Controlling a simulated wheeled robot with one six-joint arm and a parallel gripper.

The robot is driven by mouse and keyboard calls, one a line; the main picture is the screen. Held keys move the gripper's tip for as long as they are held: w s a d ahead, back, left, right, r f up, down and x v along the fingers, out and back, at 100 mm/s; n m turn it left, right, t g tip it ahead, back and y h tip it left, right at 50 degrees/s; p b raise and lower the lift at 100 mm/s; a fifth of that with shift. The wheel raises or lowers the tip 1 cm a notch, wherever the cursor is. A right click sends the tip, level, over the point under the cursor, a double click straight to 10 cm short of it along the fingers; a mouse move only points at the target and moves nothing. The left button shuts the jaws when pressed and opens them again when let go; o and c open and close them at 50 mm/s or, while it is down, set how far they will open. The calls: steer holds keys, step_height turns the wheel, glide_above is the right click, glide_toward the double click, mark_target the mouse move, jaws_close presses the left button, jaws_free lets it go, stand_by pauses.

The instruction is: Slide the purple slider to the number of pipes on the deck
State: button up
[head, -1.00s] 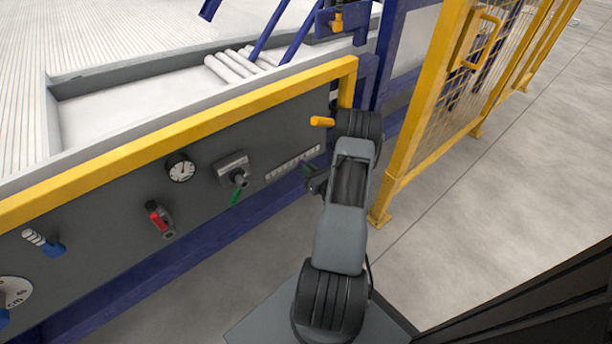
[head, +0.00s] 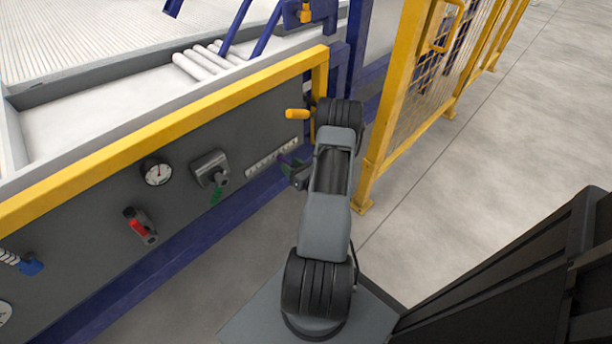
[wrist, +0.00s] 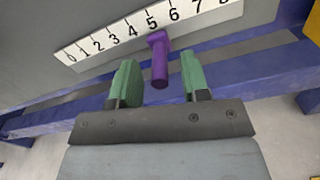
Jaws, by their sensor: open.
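The purple slider (wrist: 158,60) stands out from a white number scale (wrist: 120,35) on the grey panel. In the wrist view its base is just below the 5. In the head view the scale (head: 262,165) is at the panel's right end. My gripper (wrist: 159,66) is open, with green fingers on either side of the slider and a gap on each side. In the head view my gripper (head: 291,166) is at the scale's right part, partly hidden by my arm. Several pale pipes (head: 203,63) lie side by side on the deck (head: 100,120).
A yellow rail (head: 170,125) runs above the panel, with an orange handle (head: 297,114) near my wrist. A yellow fence (head: 400,110) stands right. Open floor lies beyond.

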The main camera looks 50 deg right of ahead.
steer(key=s+p, duration=0.2)
steer(key=s, duration=1)
steer(key=shift+a, duration=0.35)
steer(key=shift+w, duration=0.1)
steer(key=w+a+r+n+g+y+p, duration=0.4)
steer(key=a+r+n+g+y+p, duration=0.4)
steer(key=r, duration=0.5)
steer(key=w+a+r+n+g+y+p, duration=0.3)
steer(key=a+r+n+y+p, duration=0.2)
steer(key=a+r+n, duration=0.75)
steer(key=s+a+r+n+g+h+p, duration=0.1)
steer(key=r+n+h+p, duration=0.3)
steer(key=r, duration=0.6)
steer(key=s+a+r+n+g+h+p, duration=0.1)
steer(key=s+a+r+n+h+p, duration=0.2)
steer(key=r+n+p, duration=0.4)
steer(key=s+a+r+n+g+h+p, duration=0.1)
steer(key=a+r+n+h+p, duration=0.3)
steer(key=r, duration=1)
steer(key=s+n+p, duration=0.1)
steer(key=n+p, duration=0.1)
steer(key=n, duration=0.1)
steer(key=shift+s+a+g+h, duration=0.25)
steer(key=shift+s+g+h, duration=0.05)
steer(key=shift+h, duration=0.1)
